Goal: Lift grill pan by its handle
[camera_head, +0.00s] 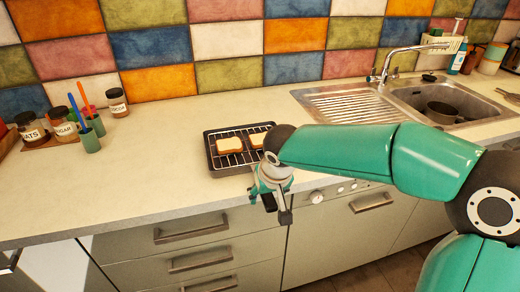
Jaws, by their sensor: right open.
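The grill pan (224,165) is a dark, shallow rectangular pan with a wire rack, flat on the pale countertop near its front edge. Two slices of bread lie on it, a left slice (229,145) and a right slice (257,140). My right gripper (269,202) is open at the pan's front right corner, by the counter's front edge, pointing down. My right arm and gripper cover that corner of the pan. I cannot see the handle clearly, nor tell whether the fingers are around it. My left gripper is not in view.
A metal sink (395,93) with a pot (441,112) inside is at the right. Drawers (200,255) lie below the counter edge. The counter left of the pan is clear.

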